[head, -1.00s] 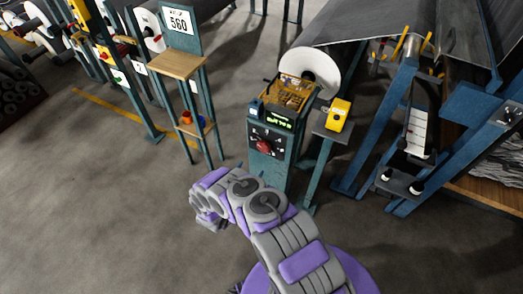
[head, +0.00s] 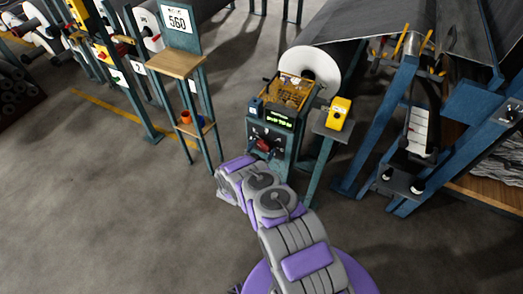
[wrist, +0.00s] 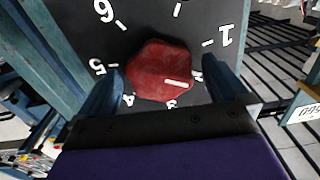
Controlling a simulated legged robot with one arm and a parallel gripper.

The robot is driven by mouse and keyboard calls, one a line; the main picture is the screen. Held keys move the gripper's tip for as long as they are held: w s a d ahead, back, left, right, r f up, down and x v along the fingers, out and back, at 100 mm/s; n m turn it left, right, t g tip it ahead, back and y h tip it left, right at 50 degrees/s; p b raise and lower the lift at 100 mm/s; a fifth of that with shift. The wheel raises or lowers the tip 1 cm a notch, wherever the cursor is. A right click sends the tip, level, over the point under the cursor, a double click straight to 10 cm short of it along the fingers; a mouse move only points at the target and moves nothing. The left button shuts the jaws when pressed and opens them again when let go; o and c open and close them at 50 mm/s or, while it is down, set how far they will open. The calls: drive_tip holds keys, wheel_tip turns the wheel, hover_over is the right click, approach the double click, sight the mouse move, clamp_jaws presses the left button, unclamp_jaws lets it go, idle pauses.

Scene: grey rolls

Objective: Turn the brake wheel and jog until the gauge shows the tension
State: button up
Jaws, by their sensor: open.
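A red faceted knob (wrist: 160,70) sits on a dark dial plate (wrist: 215,18) with white numbers in the wrist view. Its white mark points right, towards a number partly hidden by a finger. My gripper (wrist: 165,84) is open, with one blue finger on each side of the knob; I cannot tell whether they touch it. In the head view the red knob (head: 263,145) is on a teal cabinet's front, with a green-lit display (head: 279,119) above, too small to read. A yellow box (head: 339,112) stands on a post to the right. A white scale panel (head: 417,130) is further right.
A card reading 560 (head: 177,20) stands above a small wooden-topped stand (head: 177,64). A large white-ended roll (head: 312,68) is behind the cabinet. Blue frame legs (head: 378,130) block the right. The floor (head: 100,210) at left is clear.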

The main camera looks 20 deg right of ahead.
drive_tip(key=shift+a, duration=0.1)
drive_tip(key=shift+c, duration=0.4)
drive_tip(key=shift+c, duration=0.7)
drive_tip(key=c, duration=0.8)
drive_tip(key=shift+n, duration=1.3)
drive_tip(key=o, duration=1)
drive_tip(key=p+v, duration=0.1)
drive_tip(key=v, duration=1.6)
drive_tip(key=shift+a+p, duration=0.2)
drive_tip(key=shift+p, duration=0.1)
